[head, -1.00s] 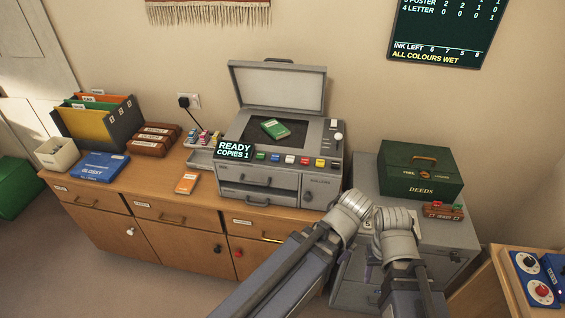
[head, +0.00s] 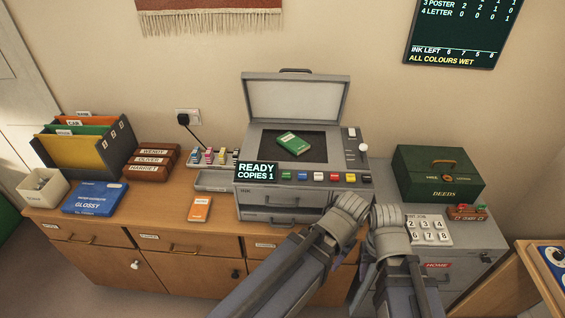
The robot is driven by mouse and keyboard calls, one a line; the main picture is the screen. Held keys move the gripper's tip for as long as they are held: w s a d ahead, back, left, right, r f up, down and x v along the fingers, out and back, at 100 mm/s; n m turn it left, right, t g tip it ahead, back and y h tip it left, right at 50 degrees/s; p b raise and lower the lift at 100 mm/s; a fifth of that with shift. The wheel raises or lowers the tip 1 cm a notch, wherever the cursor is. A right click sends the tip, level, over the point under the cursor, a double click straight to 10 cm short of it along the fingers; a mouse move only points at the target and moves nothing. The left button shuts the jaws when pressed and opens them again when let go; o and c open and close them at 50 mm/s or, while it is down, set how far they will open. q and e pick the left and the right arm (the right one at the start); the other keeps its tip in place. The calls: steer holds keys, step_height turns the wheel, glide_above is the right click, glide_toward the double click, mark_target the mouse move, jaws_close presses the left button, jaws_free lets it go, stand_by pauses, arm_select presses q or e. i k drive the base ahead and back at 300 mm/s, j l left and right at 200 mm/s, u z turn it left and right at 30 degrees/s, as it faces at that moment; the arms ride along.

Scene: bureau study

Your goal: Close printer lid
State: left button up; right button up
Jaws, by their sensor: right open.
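The printer (head: 300,170) stands on the wooden cabinet, its screen reading READY, COPIES 1. Its lid (head: 295,98) is raised, leaning back against the wall side, with a handle on its top edge. A green booklet (head: 293,144) lies on the dark glass. My two arms come up from the bottom, in front of the printer's right corner, well below the lid. My right gripper (head: 366,277) shows partly beside its wrist, dark and small; it is open and touches no part of the lid. My left gripper does not show clearly behind the arm links.
Ink bottles (head: 208,157), an orange booklet (head: 200,208), a blue glossy pack (head: 95,198) and brown boxes (head: 152,162) lie left of the printer. Space above the glass is clear.

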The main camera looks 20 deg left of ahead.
mark_target(310, 98)
steer(key=j+z, duration=0.15)
steer(key=j, duration=0.6)
steer(key=j+z, duration=0.1)
steer(key=j, duration=0.6)
steer(key=k+j+z, duration=0.15)
steer(key=j, duration=0.55)
